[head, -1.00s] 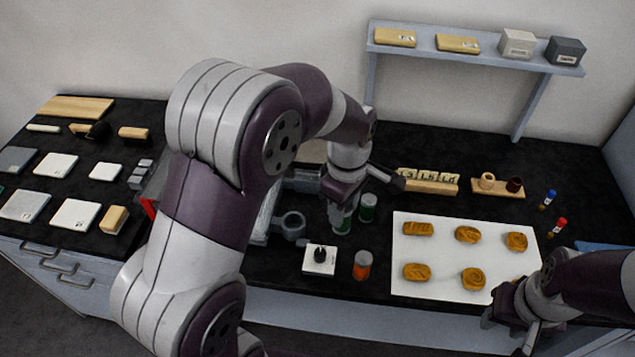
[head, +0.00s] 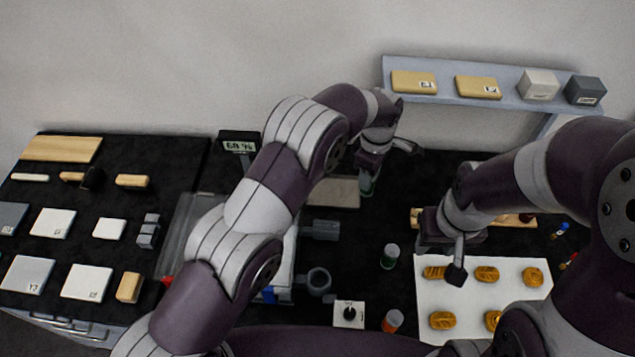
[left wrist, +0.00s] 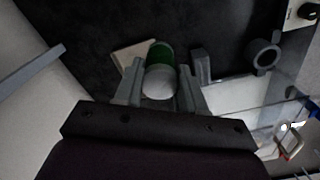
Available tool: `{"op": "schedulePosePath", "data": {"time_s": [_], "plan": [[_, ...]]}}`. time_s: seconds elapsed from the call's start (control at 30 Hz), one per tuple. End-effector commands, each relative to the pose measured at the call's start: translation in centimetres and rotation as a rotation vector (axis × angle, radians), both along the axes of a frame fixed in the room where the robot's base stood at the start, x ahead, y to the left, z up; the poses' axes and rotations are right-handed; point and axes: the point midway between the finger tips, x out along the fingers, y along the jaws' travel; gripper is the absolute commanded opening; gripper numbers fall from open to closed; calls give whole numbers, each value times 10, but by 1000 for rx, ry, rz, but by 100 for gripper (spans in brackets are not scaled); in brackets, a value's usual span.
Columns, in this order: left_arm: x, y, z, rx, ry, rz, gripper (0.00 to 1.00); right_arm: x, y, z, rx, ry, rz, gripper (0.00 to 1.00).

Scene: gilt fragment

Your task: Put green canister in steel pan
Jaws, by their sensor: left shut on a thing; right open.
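My left gripper (head: 370,165) is shut on a green canister (head: 366,185), held toward the back of the black counter. In the left wrist view the canister (left wrist: 160,72) shows its pale end and green band between the fingers. A second green canister (head: 390,257) stands nearer the front. A flat beige-grey plate (head: 335,192) lies to the left of the held canister. I cannot tell whether it is the steel pan, and my left arm hides part of the counter. My right gripper (head: 440,260) is open and empty over the edge of the white board.
The white board (head: 465,338) carries several brown rolls. An orange canister (head: 392,320), a grey ring-shaped piece (head: 318,280) and a grey block (head: 322,230) stand near. A display (head: 240,143) rises at the back left. A shelf (head: 450,93) overhangs the back right.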

Motion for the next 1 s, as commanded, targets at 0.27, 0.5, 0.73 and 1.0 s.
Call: {"op": "schedulePosePath", "data": {"time_s": [0.27,0.5,0.73,1.0], "plan": [[10,32,-29,0,0,25,9,0,0,-39,0,1,0,43],[30,95,-53,1,2,23,9,0,0,-7,0,-1,0,43],[36,113,-79,1,3,18,9,0,0,6,0,0,0,43],[37,112,-110,-2,-2,17,9,0,0,14,0,-1,0,43]]}}
